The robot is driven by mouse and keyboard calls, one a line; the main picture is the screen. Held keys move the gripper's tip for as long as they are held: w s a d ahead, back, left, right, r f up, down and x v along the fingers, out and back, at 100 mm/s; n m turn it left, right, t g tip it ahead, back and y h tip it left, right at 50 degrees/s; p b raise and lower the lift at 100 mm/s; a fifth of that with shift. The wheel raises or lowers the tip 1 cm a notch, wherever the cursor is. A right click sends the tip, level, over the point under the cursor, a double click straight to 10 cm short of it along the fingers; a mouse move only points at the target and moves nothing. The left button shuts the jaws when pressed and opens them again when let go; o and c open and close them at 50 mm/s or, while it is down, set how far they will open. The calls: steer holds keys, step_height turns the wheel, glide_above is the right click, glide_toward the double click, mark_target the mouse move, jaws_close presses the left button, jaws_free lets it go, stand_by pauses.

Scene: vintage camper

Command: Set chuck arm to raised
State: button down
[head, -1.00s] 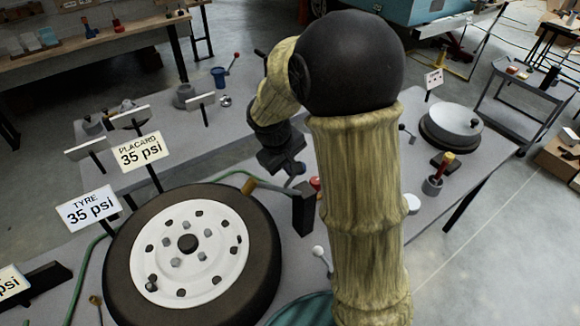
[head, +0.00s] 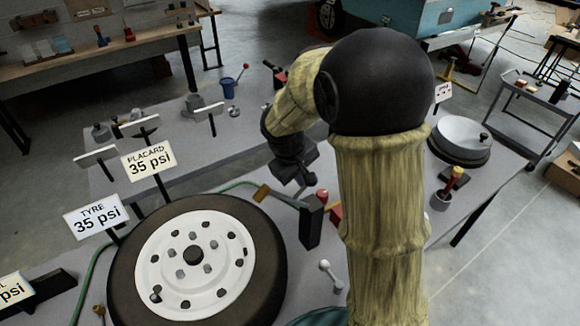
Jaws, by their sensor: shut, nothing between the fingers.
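A tyre on a white wheel (head: 197,258) lies flat on the grey bench at lower left. A green hose runs behind it to a tan fitting (head: 262,192) beside a black upright block (head: 311,224). A red knob (head: 322,195) shows by the block's top, and a short lever with a white ball (head: 325,265) stands to its front right. I cannot tell which of these parts is the chuck arm. My gripper (head: 305,181) points down above and behind the black block, apart from the white-ball lever. It is shut and empty; its fingertips are small and dark here.
A round pan (head: 462,138) and a red-handled tool in a cup (head: 447,190) are at right. My arm hides part of the bench. A blue cup (head: 228,88) stands farther back.

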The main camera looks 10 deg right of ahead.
steer(key=s+a+b+v, duration=0.1)
steer(key=v, duration=1)
steer(key=shift+s+a, duration=0.2)
steer(key=shift+a, duration=0.3)
steer(key=s+d+f+m+y, duration=0.2)
steer(key=s+d+f+m, duration=0.3)
steer(key=s+f, duration=0.7)
steer(key=shift+d+f+m+t+y, duration=0.3)
steer(key=shift+d+f+m+y, duration=0.1)
steer(key=shift+d, duration=0.65)
